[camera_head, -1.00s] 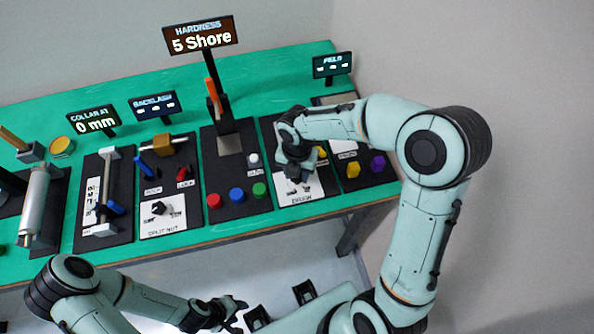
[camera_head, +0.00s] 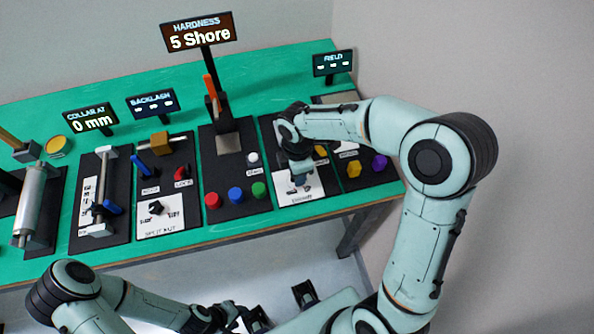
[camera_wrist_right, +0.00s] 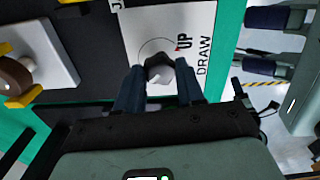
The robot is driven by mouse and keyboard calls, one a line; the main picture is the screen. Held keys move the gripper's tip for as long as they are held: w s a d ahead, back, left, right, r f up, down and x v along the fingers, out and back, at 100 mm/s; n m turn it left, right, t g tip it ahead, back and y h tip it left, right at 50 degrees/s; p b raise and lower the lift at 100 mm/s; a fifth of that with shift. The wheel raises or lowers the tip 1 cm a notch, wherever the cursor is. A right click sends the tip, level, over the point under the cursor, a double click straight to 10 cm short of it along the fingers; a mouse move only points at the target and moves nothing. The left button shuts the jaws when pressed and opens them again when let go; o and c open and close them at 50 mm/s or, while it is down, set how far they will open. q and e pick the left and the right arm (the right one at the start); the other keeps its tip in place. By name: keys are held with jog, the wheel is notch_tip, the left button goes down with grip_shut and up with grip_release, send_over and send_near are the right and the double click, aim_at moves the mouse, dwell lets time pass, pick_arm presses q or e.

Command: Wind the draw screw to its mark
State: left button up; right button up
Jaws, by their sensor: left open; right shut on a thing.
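The draw screw's dark knob (camera_wrist_right: 158,66) stands on a white plate (camera_wrist_right: 138,20) lettered "UP" and "DRAW", with a thin circle printed around it. My right gripper (camera_wrist_right: 160,84) is shut on this knob, one finger on each side. In the head view the right gripper (camera_head: 300,178) reaches down onto the draw station and hides the knob. My left gripper (camera_head: 228,318) is open and empty, low in front of the bench.
A sign (camera_head: 198,32) reads "HARDNESS 5 Shore"; another (camera_head: 90,120) reads "0 mm". Red (camera_head: 213,200), blue (camera_head: 236,195) and green (camera_head: 259,190) buttons stand left of the right gripper. Yellow (camera_head: 354,169) and purple (camera_head: 380,161) knobs stand to its right.

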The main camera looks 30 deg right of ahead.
jog(key=m+b, duration=0.1)
jog(key=m, duration=0.4)
jog(key=shift+m, duration=0.3)
jog(key=m, duration=0.4)
jog(key=shift+b, duration=0.4)
jog(key=m, duration=0.5)
jog(key=shift+b, duration=0.35)
jog(key=m, duration=0.4)
jog(key=shift+m+b, duration=0.3)
jog(key=m, duration=0.9)
jog(key=shift+m+b, duration=0.3)
jog(key=shift+m, duration=0.1)
jog(key=m, duration=0.4)
jog(key=shift+m, duration=0.3)
pick_arm(q)
jog(key=shift+s+f, duration=0.25)
jog(key=shift+f, duration=0.45)
jog(key=shift+s+f, duration=0.3)
jog(key=shift+f, duration=0.4)
jog(key=shift+s+f, duration=0.25)
jog(key=shift+f, duration=0.45)
pick_arm(e)
jog(key=shift+m, duration=2.3)
